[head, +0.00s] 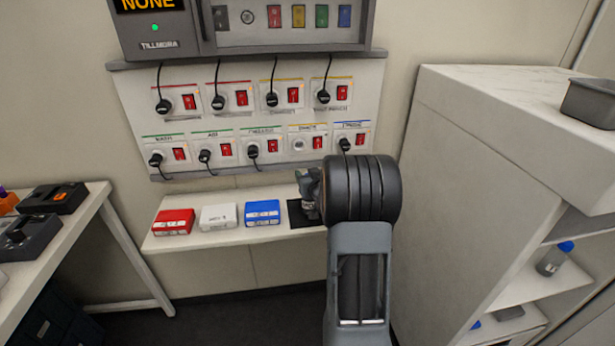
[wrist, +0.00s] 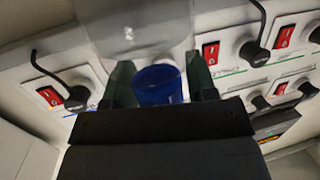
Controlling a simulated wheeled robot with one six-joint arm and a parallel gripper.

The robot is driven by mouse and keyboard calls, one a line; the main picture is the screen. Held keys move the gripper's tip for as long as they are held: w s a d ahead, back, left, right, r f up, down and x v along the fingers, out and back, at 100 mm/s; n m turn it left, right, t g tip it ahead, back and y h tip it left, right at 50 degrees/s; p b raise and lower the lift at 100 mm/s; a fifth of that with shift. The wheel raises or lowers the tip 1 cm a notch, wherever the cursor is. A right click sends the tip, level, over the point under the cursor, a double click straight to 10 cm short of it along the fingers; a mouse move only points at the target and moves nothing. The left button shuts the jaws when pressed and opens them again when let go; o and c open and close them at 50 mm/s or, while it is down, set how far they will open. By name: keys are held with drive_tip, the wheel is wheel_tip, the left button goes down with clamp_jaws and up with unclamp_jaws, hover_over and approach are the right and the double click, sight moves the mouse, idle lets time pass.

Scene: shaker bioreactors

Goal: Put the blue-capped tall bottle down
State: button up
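The blue-capped tall bottle shows in the wrist view as a clear body (wrist: 135,35) with a blue cap (wrist: 160,88). The cap end is toward my wrist and the body runs out of the top of the view. My gripper (wrist: 160,78) has one finger close on each side of the cap and neck, and it looks shut on the bottle. In the head view my gripper (head: 308,197) is over the right end of the narrow wall shelf (head: 190,239), at a dark square mat (head: 297,214). My arm hides most of it there, and the bottle's base cannot be made out.
Red (head: 173,222), white (head: 218,217) and blue (head: 262,213) boxes stand in a row left of the mat. A wall panel (head: 240,120) with plugs and red switches is behind. A white shelf unit (head: 450,180) at the right holds another blue-capped bottle (head: 553,260).

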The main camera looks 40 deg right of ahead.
drive_tip(key=shift+o, duration=0.8)
drive_tip(key=shift+r, duration=0.2)
drive_tip(key=v, duration=1.1)
drive_tip(key=s+a+n+g+y, duration=0.1)
drive_tip(key=s+a+g, duration=0.3)
drive_tip(key=a, duration=0.4)
drive_tip(key=s+a+f+n+g+y, duration=0.1)
drive_tip(key=s+a+g, duration=0.3)
drive_tip(key=s+a, duration=0.2)
drive_tip(key=s+a+g+y, duration=0.2)
drive_tip(key=s+a+g, duration=0.2)
drive_tip(key=a, duration=0.6)
drive_tip(key=shift+s+a+f+n+g, duration=0.2)
drive_tip(key=shift+s+n+g, duration=0.2)
drive_tip(key=shift+s, duration=0.15)
